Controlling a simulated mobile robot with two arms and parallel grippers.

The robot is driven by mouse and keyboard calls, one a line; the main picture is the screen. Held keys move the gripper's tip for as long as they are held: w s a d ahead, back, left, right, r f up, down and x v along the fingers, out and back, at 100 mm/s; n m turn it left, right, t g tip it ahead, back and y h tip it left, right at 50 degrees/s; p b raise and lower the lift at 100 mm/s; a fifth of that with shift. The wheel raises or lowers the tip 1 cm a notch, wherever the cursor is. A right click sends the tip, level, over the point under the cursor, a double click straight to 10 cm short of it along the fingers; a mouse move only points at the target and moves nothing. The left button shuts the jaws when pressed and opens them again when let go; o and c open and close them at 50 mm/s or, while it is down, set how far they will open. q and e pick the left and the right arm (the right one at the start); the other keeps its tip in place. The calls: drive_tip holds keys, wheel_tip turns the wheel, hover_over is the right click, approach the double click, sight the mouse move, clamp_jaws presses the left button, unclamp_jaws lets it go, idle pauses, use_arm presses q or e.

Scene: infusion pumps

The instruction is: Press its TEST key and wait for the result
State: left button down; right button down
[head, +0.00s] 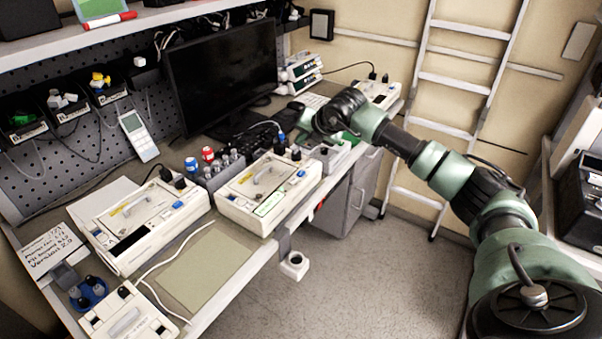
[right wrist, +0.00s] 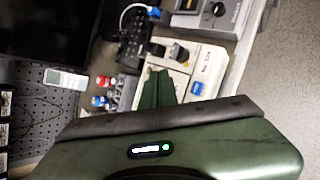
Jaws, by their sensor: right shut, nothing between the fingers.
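A cream test unit with a grey handle, a blue key and a pale green panel (head: 268,190) stands mid-bench. A similar unit with a dark panel (head: 147,222) is to its left. My right gripper (head: 303,133) reaches over the bench behind the middle unit. In the right wrist view its green fingers (right wrist: 157,84) are together and empty, over or beside a cream unit (right wrist: 207,70) with a blue key (right wrist: 198,89). I cannot tell whether they touch it. The key lettering is too small to read. My left gripper is out of view.
A dark monitor (head: 223,77) stands behind the units. Small bottles (head: 220,165) stand between the two units. A grey device (head: 335,152) is on the right of the bench. A flat green-beige mat (head: 207,268) lies at the front.

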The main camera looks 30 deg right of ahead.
drive_tip(key=b, duration=0.4)
hover_over(303, 174)
wheel_tip(303, 174, down, 8)
drive_tip(key=shift+r, duration=0.2)
drive_tip(key=shift+f+b, duration=0.3)
drive_tip(key=shift+f, duration=0.3)
drive_tip(key=shift+r, duration=0.1)
idle(1.1)
drive_tip(key=shift+f+b, duration=0.45)
drive_tip(key=shift+b, duration=0.1)
drive_tip(key=shift+a+f+b, duration=0.1)
drive_tip(key=shift+f+b, duration=0.35)
drive_tip(key=shift+b, duration=0.15)
idle(0.4)
drive_tip(key=shift+r, duration=0.1)
drive_tip(key=shift+r+p, duration=0.3)
drive_tip(key=shift+r, duration=0.5)
